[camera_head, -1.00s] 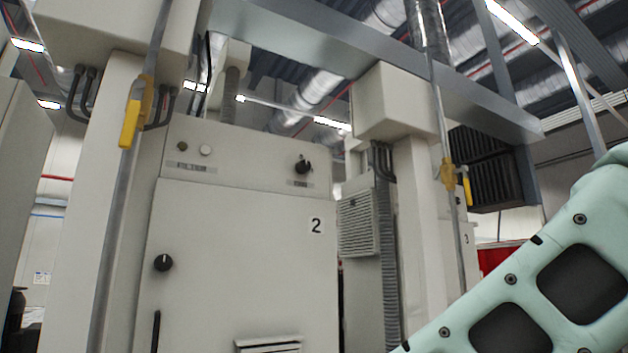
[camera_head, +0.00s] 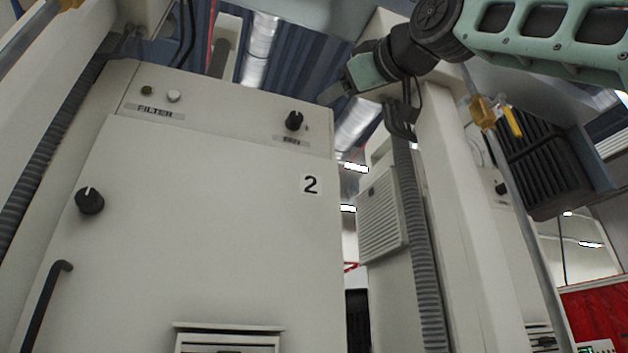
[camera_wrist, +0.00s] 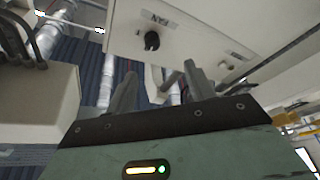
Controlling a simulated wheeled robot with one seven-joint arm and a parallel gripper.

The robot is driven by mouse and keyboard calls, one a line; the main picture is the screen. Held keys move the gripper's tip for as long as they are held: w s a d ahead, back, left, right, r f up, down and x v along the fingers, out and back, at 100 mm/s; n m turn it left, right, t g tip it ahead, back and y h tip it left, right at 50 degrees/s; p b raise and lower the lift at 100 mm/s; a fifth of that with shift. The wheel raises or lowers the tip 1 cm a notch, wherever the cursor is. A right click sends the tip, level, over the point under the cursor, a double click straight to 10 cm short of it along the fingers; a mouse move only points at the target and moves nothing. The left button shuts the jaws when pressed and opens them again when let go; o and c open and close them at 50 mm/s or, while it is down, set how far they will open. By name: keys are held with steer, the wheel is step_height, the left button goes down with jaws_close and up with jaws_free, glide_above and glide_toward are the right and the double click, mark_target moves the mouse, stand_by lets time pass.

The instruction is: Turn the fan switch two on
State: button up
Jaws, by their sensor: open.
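The fan switch (camera_head: 294,121) is a black rotary knob with a light pointer mark, above a small label on the upper right of the cabinet (camera_head: 220,230) marked 2. The pointer looks roughly upward. In the wrist view the knob (camera_wrist: 152,40) sits beyond my fingertips, with the FAN label beside it. My gripper (camera_head: 328,98) is up and to the right of the knob in the head view, apart from it. In the wrist view my gripper (camera_wrist: 158,76) shows two separated fingers with nothing between them.
A filter label with a dark button (camera_head: 146,90) and a white button (camera_head: 173,96) is at the panel's upper left. A larger black knob (camera_head: 89,200) and a bent handle (camera_head: 45,305) are on the door. A ribbed conduit (camera_head: 420,240) and pillar stand right of the cabinet.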

steer(key=d, duration=0.1)
steer(key=p, duration=1.2)
glide_toward(298, 117)
steer(key=x, duration=0.4)
steer(key=w+p, duration=0.1)
steer(key=p, duration=0.1)
steer(key=a+r+p, duration=0.1)
steer(key=p, duration=0.1)
steer(key=w+p, duration=0.1)
steer(key=shift+w+a+r+t+p, duration=0.15)
steer(key=shift+w+a+t+p, duration=0.15)
steer(key=shift+w+a+p, duration=0.4)
steer(key=shift+w+p, duration=0.3)
steer(key=shift+p, duration=0.45)
steer(key=c, duration=1)
